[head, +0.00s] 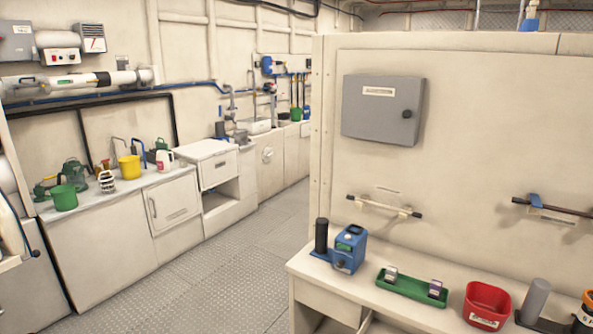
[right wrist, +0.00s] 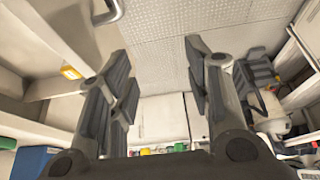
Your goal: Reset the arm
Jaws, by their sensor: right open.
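My right gripper (right wrist: 158,58) shows in the right wrist view with its two dark grey fingers spread wide apart. Nothing is between the fingers, only the patterned metal floor (right wrist: 170,65) and pale locker fronts beyond them. Neither gripper nor arm shows in the head view. My left gripper is not clearly seen; a dark grey jointed shape at the right of the wrist view is too unclear to name.
In the head view, a near bench at right holds a blue device (head: 347,250), a green tray (head: 412,284) and a red bin (head: 487,305). A grey box (head: 383,109) hangs above. A far counter holds a yellow bucket (head: 130,167). The floor between (head: 225,260) is clear.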

